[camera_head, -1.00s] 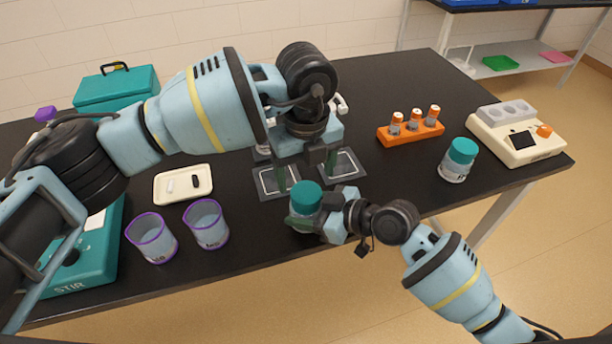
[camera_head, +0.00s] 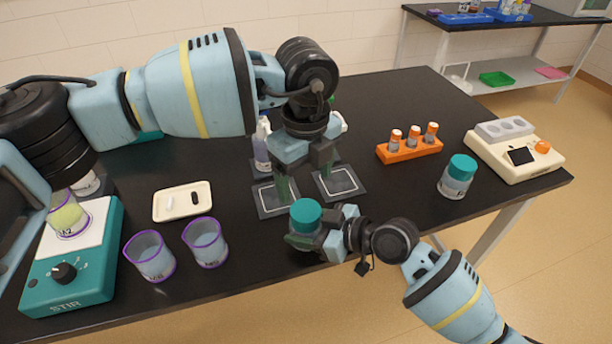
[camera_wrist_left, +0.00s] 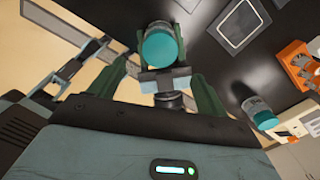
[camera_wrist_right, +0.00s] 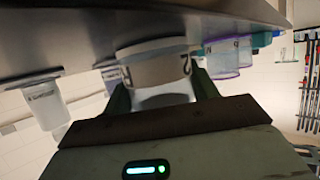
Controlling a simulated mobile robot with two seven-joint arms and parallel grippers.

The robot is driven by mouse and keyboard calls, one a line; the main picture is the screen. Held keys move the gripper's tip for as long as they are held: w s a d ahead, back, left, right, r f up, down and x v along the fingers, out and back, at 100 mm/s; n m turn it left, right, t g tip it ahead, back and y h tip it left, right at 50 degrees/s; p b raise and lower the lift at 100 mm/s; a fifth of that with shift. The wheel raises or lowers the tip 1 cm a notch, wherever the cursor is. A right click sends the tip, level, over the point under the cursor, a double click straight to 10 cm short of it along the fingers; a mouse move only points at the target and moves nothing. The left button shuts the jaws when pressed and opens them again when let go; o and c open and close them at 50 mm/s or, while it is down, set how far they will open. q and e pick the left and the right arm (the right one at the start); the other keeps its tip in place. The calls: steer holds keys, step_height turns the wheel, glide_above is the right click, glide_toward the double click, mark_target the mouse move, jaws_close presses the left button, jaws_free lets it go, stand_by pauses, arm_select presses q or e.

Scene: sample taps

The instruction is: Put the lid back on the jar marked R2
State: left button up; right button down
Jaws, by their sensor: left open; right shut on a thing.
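A clear jar (camera_head: 303,238) with a teal lid (camera_head: 306,212) on its top is held near the front edge of the table. My right gripper (camera_head: 324,230) is shut on this jar from the right. In the right wrist view the jar (camera_wrist_right: 160,72) shows a white label with a "2"; the rest of the marking is unclear. My left gripper (camera_head: 303,190) is open and empty, pointing down just above and behind the lid. In the left wrist view the lid (camera_wrist_left: 160,46) appears beyond the open fingers, apart from them. A second teal-lidded jar (camera_head: 457,178) stands at right.
Two purple-rimmed beakers (camera_head: 205,243) stand left of the held jar. A teal stirrer (camera_head: 70,275) carries another beaker at far left. A white tray (camera_head: 183,215), an orange vial rack (camera_head: 408,150) and a cream instrument (camera_head: 515,155) surround dark square pads (camera_head: 273,212).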

mark_target(305, 210)
arm_select(q)
steer(key=shift+f, duration=4.05)
steer(key=c, duration=1)
steer(key=shift+m, duration=1.7)
steer(key=shift+c, duration=0.2)
steer(key=o, duration=1.1)
